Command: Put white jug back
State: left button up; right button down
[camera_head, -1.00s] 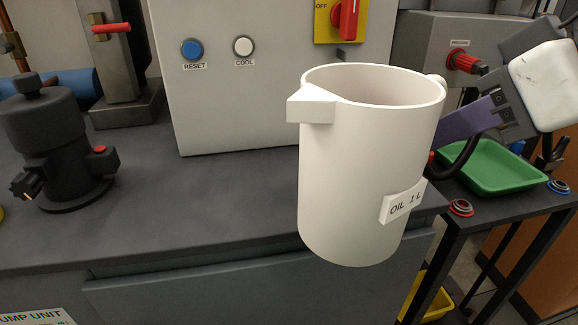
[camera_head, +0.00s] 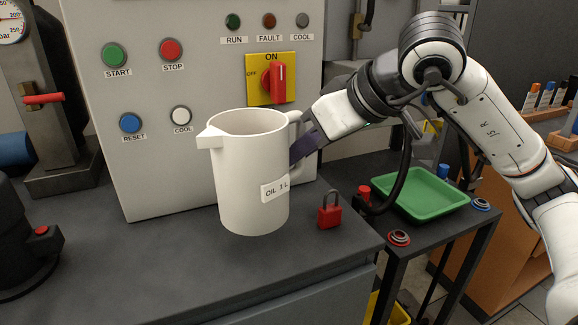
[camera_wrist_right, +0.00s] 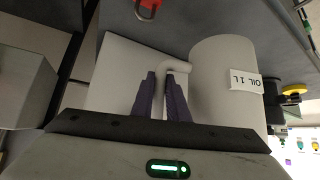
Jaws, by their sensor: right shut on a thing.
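The white jug (camera_head: 252,178), labelled OIL 1 L, is upright over the right part of the dark bench top (camera_head: 150,265), in front of the grey control panel. I cannot tell if its base touches the bench. Its spout points left and its handle right. My right gripper (camera_head: 303,143) comes from the right and is shut on the handle. In the right wrist view the purple fingers (camera_wrist_right: 162,98) stand on either side of the handle (camera_wrist_right: 165,72), with the jug body (camera_wrist_right: 215,75) beside them. My left gripper is not in view.
A red padlock (camera_head: 329,212) stands on the bench just right of the jug. The control panel (camera_head: 190,80) is close behind it. A green tray (camera_head: 425,193) and tape rolls lie on the side table at right. A black pump (camera_head: 20,240) is at far left; bench between is clear.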

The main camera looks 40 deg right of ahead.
jog(key=w+d, duration=0.1)
jog(key=w, duration=0.4)
jog(key=shift+s+f+b, duration=0.2)
jog(key=shift+f+b, duration=0.65)
jog(key=shift+f, duration=2.3)
jog(key=shift+w+d+f, duration=0.1)
jog(key=shift+w+f, duration=0.1)
jog(key=shift+f, duration=0.1)
jog(key=shift+f, duration=0.15)
jog(key=c, duration=1.7)
grip_release()
